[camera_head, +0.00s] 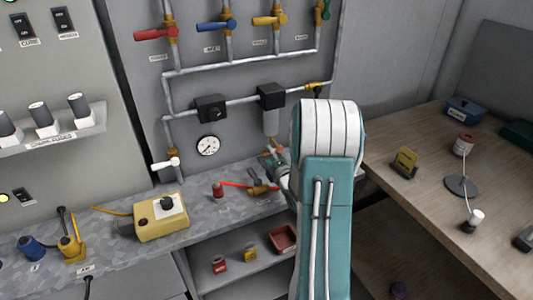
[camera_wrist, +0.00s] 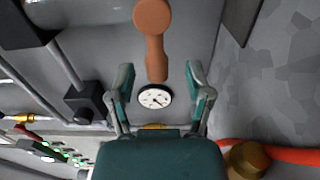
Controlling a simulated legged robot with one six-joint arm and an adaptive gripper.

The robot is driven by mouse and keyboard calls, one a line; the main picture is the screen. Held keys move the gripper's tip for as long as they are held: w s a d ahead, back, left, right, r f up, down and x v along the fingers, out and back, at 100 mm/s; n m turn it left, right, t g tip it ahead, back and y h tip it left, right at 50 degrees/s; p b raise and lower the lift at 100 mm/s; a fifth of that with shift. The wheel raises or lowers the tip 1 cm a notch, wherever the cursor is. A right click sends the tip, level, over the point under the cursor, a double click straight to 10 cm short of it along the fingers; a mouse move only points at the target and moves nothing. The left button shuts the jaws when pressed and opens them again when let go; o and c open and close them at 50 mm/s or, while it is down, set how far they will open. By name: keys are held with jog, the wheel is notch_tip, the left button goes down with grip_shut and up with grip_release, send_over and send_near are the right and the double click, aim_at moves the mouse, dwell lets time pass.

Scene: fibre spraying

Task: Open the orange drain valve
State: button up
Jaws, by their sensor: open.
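The orange drain valve (camera_wrist: 153,40) shows in the wrist view as an orange-brown handle with a round end and a narrower stem. In the head view a small orange part (camera_head: 271,150) shows below the clear filter bowl, partly hidden by my arm. My gripper (camera_wrist: 160,80) is open, with one teal finger on each side of the handle's lower end in the picture. I cannot tell whether either finger touches it. In the head view my gripper (camera_head: 281,170) is mostly hidden behind my arm.
A pressure gauge (camera_head: 208,146) is on the wall. The clear filter bowl (camera_head: 271,122) hangs from a black block. Red, blue and yellow valve handles (camera_head: 214,25) line the pipes above. A red hose (camera_head: 236,184) and brass fitting lie on the bench. A wooden table (camera_head: 420,190) stands right.

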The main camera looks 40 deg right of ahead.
jog(key=shift+w+d, duration=0.25)
jog(key=shift+w, duration=0.6)
jog(key=shift+w+a+r, duration=0.1)
jog(key=shift+w+a, duration=0.05)
jog(key=shift+a, duration=0.1)
grip_shut()
